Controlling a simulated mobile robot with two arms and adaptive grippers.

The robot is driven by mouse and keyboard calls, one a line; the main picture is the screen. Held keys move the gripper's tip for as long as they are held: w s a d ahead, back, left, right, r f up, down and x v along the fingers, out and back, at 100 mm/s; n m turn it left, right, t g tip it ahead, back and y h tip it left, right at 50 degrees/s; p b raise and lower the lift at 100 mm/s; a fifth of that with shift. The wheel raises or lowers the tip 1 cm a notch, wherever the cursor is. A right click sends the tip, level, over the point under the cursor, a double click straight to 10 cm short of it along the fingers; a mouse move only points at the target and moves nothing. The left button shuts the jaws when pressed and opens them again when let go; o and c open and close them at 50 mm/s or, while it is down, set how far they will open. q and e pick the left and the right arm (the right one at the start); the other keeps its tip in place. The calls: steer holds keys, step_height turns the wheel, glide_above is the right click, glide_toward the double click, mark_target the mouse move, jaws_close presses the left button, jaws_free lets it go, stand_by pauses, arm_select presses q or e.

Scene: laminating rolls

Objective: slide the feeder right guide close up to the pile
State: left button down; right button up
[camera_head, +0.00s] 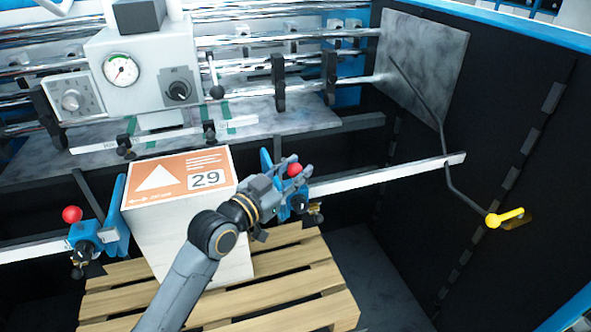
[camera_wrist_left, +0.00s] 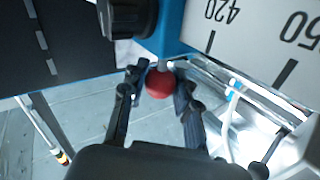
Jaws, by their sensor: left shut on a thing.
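The pile (camera_head: 180,231) is a tall white stack with an orange top sheet marked 29, standing on a wooden pallet. The right guide (camera_head: 266,160) is a blue block with a red knob on a metal rail, just right of the pile. My left gripper (camera_head: 290,170) is at this guide, shut on its red knob (camera_head: 295,170). In the left wrist view the red knob (camera_wrist_left: 160,84) sits between the two fingers, below the guide's blue body (camera_wrist_left: 171,22). The left guide (camera_head: 117,215) with its own red knob stands at the pile's left side. My right gripper is not in view.
The scaled rail (camera_head: 390,174) runs right from the guide to a dark side wall. A bent rod with a yellow handle (camera_head: 505,217) hangs at the right. The machine head with a gauge (camera_head: 121,69) is behind the pile. The pallet (camera_head: 275,282) extends right of the pile.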

arm_select(q)
steer(key=s+a, duration=0.1)
steer(key=a, duration=0.4)
steer(key=s+a+b, duration=0.1)
steer(key=a, duration=0.2)
steer(key=shift+s+a, duration=0.15)
steer(key=shift+s, duration=0.15)
steer(key=c, duration=1.1)
jaws_free()
steer(key=shift+o, duration=0.5)
steer(key=shift+s+a, duration=0.15)
steer(key=shift+s, duration=0.05)
steer(key=v, duration=1.1)
steer(key=shift+s+a, duration=0.2)
